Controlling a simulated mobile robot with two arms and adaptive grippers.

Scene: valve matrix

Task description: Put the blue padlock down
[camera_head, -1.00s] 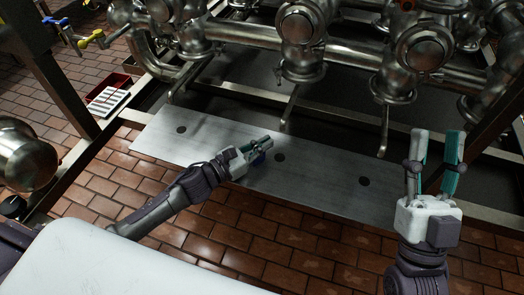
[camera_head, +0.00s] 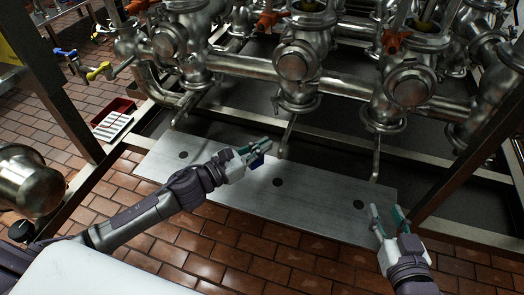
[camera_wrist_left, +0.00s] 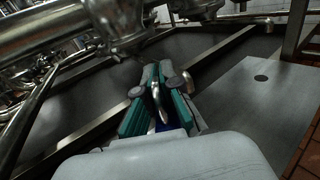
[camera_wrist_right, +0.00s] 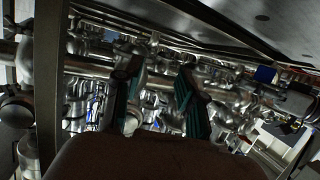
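The blue padlock (camera_head: 257,161) is at the fingers of my left gripper (camera_head: 262,146), above the grey metal plate (camera_head: 240,196). In the left wrist view the left gripper (camera_wrist_left: 157,92) has its fingers closed around the padlock's metal shackle (camera_wrist_left: 156,96), and a little of the blue body (camera_wrist_left: 163,126) shows below. Most of the padlock is hidden by the fingers. My right gripper (camera_head: 386,212) is open and empty, by the plate's right end. In the right wrist view the right gripper (camera_wrist_right: 158,85) has nothing between its fingers.
Steel valves and pipes (camera_head: 296,62) stand behind the plate, with handles (camera_head: 376,160) hanging down near its back edge. A red bin (camera_head: 113,115) is at the left. A frame post (camera_head: 470,160) stands at the right. The plate is mostly bare.

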